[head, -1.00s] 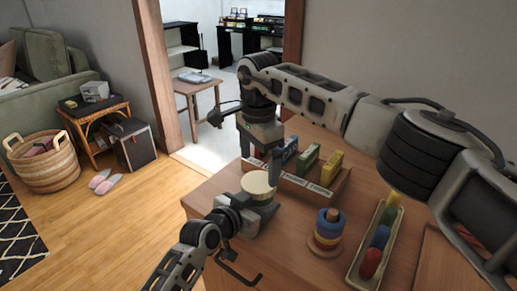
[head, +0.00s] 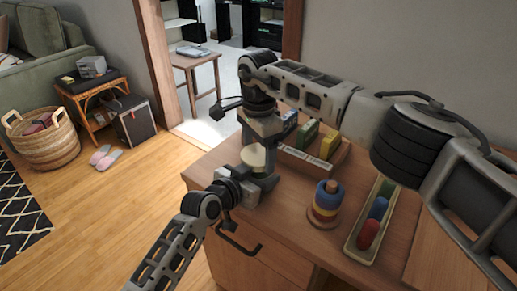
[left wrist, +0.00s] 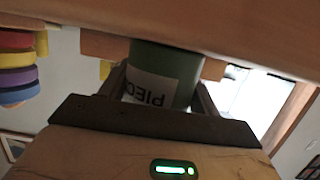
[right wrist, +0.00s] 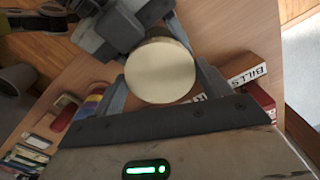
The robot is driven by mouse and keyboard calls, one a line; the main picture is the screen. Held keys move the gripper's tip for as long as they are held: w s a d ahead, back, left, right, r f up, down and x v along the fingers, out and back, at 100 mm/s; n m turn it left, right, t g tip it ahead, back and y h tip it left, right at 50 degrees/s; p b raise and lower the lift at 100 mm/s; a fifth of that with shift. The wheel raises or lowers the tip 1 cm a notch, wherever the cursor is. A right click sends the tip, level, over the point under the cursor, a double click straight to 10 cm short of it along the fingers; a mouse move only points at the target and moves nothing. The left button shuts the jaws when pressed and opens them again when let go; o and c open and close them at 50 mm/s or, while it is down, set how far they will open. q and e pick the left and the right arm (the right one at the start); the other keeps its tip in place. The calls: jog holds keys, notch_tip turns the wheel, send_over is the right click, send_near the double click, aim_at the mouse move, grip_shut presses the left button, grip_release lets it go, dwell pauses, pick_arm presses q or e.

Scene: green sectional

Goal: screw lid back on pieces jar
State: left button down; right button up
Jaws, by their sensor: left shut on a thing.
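The green pieces jar (left wrist: 165,68) shows in the left wrist view with a white label, partly readable as "PIEC". My left gripper (left wrist: 158,98) is shut on its sides; in the head view this gripper (head: 243,190) is above the cabinet top's near left edge. The pale round lid (right wrist: 160,72) is at the top of the jar in the head view (head: 254,157); whether its thread is engaged cannot be seen. My right gripper (head: 260,160) points down over the lid. In the right wrist view its open fingers (right wrist: 162,88) stand on either side of the lid, with narrow gaps.
A wooden organizer (head: 312,163) with coloured items stands behind the jar; a label reading "BILLS" (right wrist: 250,75) shows in the right wrist view. A ring stacker (head: 326,208) and a long tray (head: 354,241) with coloured pieces stand to the right. The cabinet top's front is clear.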

jog(key=m, duration=0.6)
jog(key=o, duration=1.1)
jog(key=shift+r, duration=2.3)
jog(key=shift+c, duration=0.5)
